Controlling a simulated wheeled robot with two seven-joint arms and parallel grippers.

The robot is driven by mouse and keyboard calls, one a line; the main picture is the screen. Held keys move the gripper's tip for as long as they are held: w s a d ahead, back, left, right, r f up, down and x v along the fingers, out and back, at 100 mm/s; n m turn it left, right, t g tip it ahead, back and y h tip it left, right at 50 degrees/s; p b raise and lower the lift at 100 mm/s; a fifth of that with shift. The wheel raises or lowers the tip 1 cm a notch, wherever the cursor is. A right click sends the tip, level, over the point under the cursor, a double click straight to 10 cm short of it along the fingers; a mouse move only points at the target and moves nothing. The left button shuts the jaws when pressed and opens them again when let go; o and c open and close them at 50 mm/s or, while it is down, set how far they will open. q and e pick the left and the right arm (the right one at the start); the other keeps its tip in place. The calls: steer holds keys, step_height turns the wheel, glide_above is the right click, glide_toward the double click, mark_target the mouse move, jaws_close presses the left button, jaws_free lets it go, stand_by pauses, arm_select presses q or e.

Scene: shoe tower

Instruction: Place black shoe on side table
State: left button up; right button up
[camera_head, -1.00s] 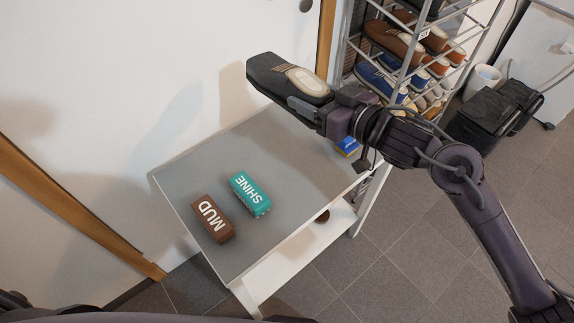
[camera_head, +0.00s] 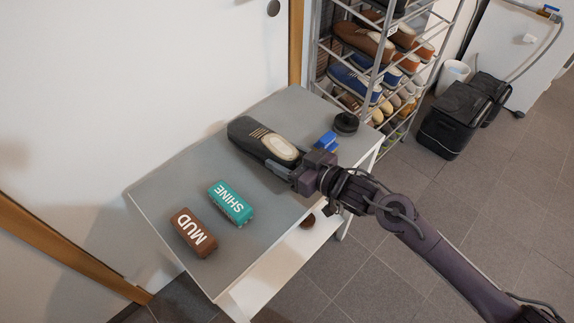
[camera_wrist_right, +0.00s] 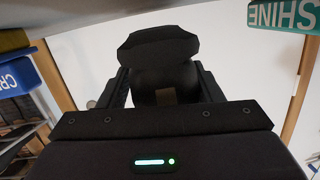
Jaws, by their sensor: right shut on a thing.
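The black shoe (camera_head: 246,134) with a beige opening is at the middle of the grey side table (camera_head: 178,168), low over or touching its top; I cannot tell which. My right gripper (camera_head: 292,172) is shut on the heel end of the shoe, and its arm comes in from the lower right. In the right wrist view the shoe (camera_wrist_right: 160,65) sits between the two fingers, dark and seen from the heel. My left gripper is not in view.
A brown MUD brush (camera_head: 193,232) and a teal SHINE brush (camera_head: 231,203) lie at the table's near left. A blue block (camera_head: 326,141) and a round black tin (camera_head: 346,123) stand at the right back. A shoe rack (camera_head: 372,85) stands behind.

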step_height(320, 180, down, 3)
steer(key=shift+r, duration=0.15)
steer(key=o, duration=1.2)
steer(key=shift+f, duration=0.2)
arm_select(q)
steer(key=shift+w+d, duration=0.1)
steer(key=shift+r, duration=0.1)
